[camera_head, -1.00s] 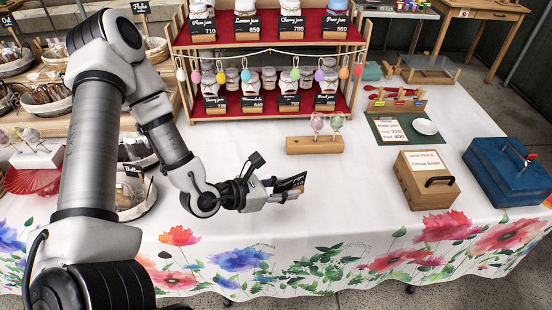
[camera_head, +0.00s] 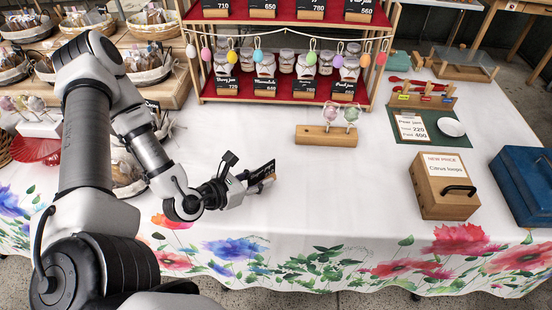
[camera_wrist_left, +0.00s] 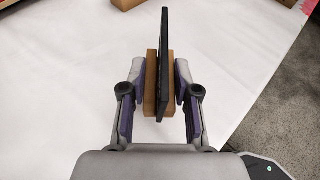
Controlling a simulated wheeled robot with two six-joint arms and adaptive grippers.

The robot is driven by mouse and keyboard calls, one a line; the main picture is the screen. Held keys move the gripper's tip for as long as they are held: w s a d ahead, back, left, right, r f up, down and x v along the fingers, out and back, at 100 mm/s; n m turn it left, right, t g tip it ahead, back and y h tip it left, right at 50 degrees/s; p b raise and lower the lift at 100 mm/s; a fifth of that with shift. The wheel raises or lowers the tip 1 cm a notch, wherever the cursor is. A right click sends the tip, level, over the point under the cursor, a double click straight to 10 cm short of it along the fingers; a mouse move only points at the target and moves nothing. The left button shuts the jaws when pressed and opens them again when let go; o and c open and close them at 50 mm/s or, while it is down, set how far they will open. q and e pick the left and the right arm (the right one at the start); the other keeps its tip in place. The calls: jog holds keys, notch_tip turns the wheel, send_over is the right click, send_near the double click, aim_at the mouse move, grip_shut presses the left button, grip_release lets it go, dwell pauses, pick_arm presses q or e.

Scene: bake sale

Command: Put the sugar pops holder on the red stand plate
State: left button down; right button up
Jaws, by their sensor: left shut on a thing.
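My left gripper (camera_head: 252,184) is shut on a small holder with a black card (camera_head: 262,172), above the white tablecloth. In the left wrist view the fingers (camera_wrist_left: 160,88) close on both sides of its wooden base (camera_wrist_left: 151,98), and the black card (camera_wrist_left: 164,55) stands up from it. The lettering is too small to read. A red fan-shaped plate (camera_head: 35,149) lies at the far left in front of a white block with pops, well away from the gripper; I cannot tell whether it is the stand plate. My right gripper is not in view.
A red-shelved jam rack (camera_head: 220,90) stands at the back. A wooden block (camera_head: 326,138) with two pops is in front of it. A wooden box (camera_head: 440,190) and a blue box (camera_head: 528,185) stand right. Baskets (camera_head: 150,75) fill the left back. The middle cloth is clear.

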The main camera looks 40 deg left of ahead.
pick_arm(q)
send_over(274, 157)
jog(key=s+d, duration=0.1)
jog(key=s, duration=0.1)
jog(key=shift+s+d+f+b, duration=0.15)
jog(key=shift+d+f+b, duration=0.05)
jog(key=shift+f+b, duration=0.3)
jog(key=shift+w+a+f, duration=0.1)
jog(key=shift+w+f, duration=0.1)
jog(key=shift+w, duration=0.05)
notch_tip(274, 157, down, 3)
jog(key=shift+r+b, duration=0.15)
jog(key=shift+b, duration=0.15)
jog(key=shift+f, duration=0.25)
jog(key=c, duration=1.3)
grip_release()
jog(key=shift+f, duration=0.1)
jog(key=o, duration=0.4)
jog(key=shift+o, duration=0.2)
